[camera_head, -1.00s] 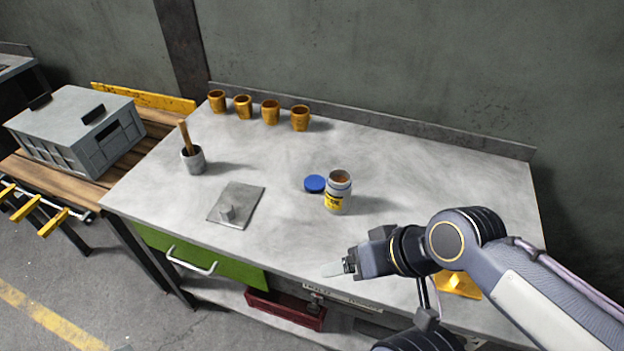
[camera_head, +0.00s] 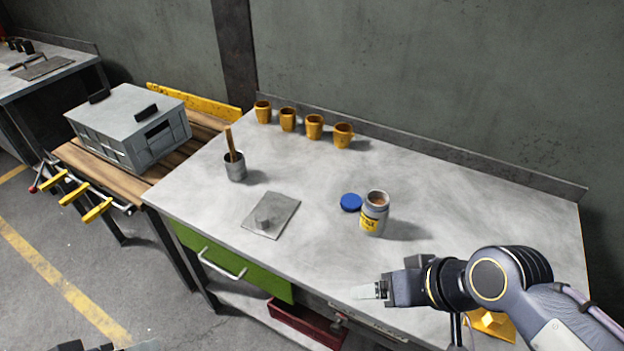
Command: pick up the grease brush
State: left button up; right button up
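A brush-like wooden handle (camera_head: 230,144), which I take for the grease brush, leans upright in a grey metal cup (camera_head: 236,168) on the left part of the workbench. Its lower end is hidden inside the cup. My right gripper (camera_head: 369,291) is over the bench's front edge, well to the right of the cup, with nothing visible in it. It is seen side-on, so its finger gap is hidden. A sliver of my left gripper (camera_head: 146,346) shows at the bottom left edge, far below the cup; its opening is cut off.
An open jar (camera_head: 374,213) with a yellow label stands mid-bench beside a blue lid (camera_head: 351,202). A flat metal plate with a knob (camera_head: 270,215) lies nearer the front. Several orange cups (camera_head: 314,127) line the back. A grey box (camera_head: 130,128) stands on the wooden side table.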

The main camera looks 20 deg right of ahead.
aim_at(228, 129)
jog(key=i+j, duration=0.2)
jog(key=j, duration=0.2)
jog(key=i+j, duration=0.2)
jog(key=j, duration=0.15)
jog(key=i+j+z, duration=0.1)
jog(key=i+j, duration=0.15)
jog(key=j, duration=0.15)
